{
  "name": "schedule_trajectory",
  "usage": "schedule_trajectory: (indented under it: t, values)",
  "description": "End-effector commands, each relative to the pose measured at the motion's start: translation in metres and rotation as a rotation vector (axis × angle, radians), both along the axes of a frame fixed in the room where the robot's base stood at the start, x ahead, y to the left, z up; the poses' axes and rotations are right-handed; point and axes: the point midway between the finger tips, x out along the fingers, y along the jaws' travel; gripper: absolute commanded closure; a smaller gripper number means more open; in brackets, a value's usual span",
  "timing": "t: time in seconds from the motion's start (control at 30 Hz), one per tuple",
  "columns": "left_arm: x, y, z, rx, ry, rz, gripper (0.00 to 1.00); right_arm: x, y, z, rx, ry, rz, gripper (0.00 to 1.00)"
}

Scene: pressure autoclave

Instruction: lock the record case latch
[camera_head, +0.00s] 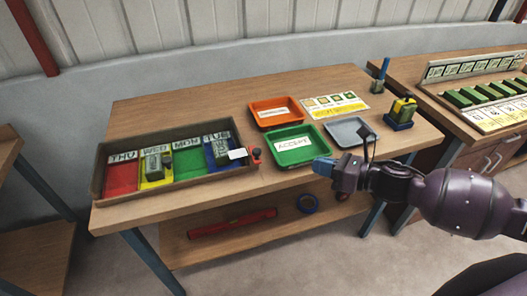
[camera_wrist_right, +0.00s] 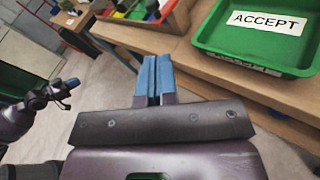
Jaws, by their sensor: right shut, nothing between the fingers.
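The record case (camera_head: 110,196) is a long open box on the left half of the table, with red, yellow, green and blue compartments labelled THU, WED, MON and TUE. A small red and black part (camera_head: 256,155), perhaps the latch, sits at its right end beside a white tag (camera_head: 237,154). Its latch position is too small to tell. The case end also shows in the right wrist view (camera_wrist_right: 172,20). My right gripper (camera_head: 322,167) is shut and empty, in front of the green tray, right of the case and apart from it. My left gripper (camera_wrist_right: 70,84) shows small in the right wrist view.
A green ACCEPT tray (camera_head: 310,157), an orange tray (camera_head: 268,122) and a grey tray (camera_head: 365,136) stand right of the case.

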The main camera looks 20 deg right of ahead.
Motion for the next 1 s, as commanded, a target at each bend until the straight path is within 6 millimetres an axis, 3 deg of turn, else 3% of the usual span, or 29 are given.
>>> schedule_trajectory:
  t: [0.3,0.77,1.0]
  values:
    - [0.003,0.0,0.004,0.001,-0.012,-0.003,1.0,-0.004,0.004,0.003,-0.158,-0.186,0.077,1.0]
    - [0.001,0.0,0.003,0.001,-0.006,-0.001,1.0,-0.003,0.005,0.003,-0.173,-0.201,0.08,1.0]
    - [-0.002,0.001,0.004,0.001,-0.001,0.0,1.0,0.01,0.018,0.001,-0.172,-0.201,0.079,1.0]
